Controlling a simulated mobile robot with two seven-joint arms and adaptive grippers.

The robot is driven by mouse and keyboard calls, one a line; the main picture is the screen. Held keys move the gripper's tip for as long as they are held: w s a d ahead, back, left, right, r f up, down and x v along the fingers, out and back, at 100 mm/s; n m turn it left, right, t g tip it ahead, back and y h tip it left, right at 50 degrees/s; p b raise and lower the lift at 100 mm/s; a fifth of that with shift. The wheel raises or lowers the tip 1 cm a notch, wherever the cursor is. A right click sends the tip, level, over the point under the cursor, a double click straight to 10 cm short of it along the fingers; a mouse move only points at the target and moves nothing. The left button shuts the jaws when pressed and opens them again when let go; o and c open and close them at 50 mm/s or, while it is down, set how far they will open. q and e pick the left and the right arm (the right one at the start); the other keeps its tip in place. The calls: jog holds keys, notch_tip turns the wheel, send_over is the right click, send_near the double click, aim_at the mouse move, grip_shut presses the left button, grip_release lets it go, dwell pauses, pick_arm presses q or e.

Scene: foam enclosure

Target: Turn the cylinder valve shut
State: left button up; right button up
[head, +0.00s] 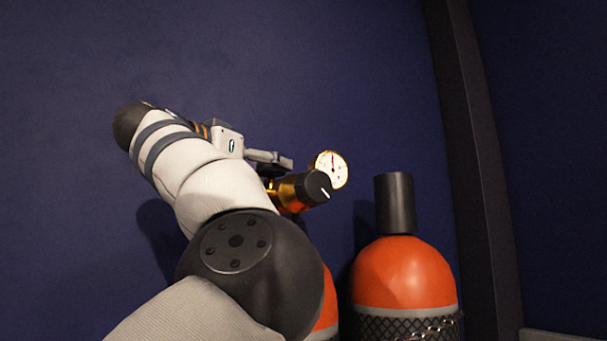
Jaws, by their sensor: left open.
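The brass valve fitting (287,193) sits above the left orange cylinder (329,303), with a black knob (318,187) bearing a white mark and a round white gauge (331,170). My left arm crosses in front of that cylinder and hides most of it. My left gripper (277,161) is open at the top of the fitting, just left of the gauge. The arm and gripper hide the valve's left side, and I cannot tell whether a finger touches it. My right gripper is not in view.
A second orange cylinder (403,272) with a dark cap (395,203) stands to the right, with netting and a chain (435,328) around it. A dark post (475,150) rises farther right. The blue wall (270,60) is behind; the upper middle is clear.

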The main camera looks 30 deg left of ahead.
pick_arm(q)
jog(key=shift+w, duration=1.15)
jog(key=c, duration=1.2)
jog(key=shift+r+h, duration=0.1)
jog(key=shift+h, duration=0.3)
jog(key=m+h, duration=0.2)
jog(key=h, duration=0.1)
jog(key=shift+s+m+g+h, duration=0.1)
jog(key=shift+m+g+h, duration=0.2)
jog(key=shift+m+h, duration=0.1)
jog(key=shift+m+g+h, duration=1.1)
jog(key=shift+m+h, duration=0.5)
jog(key=shift+h, duration=0.7)
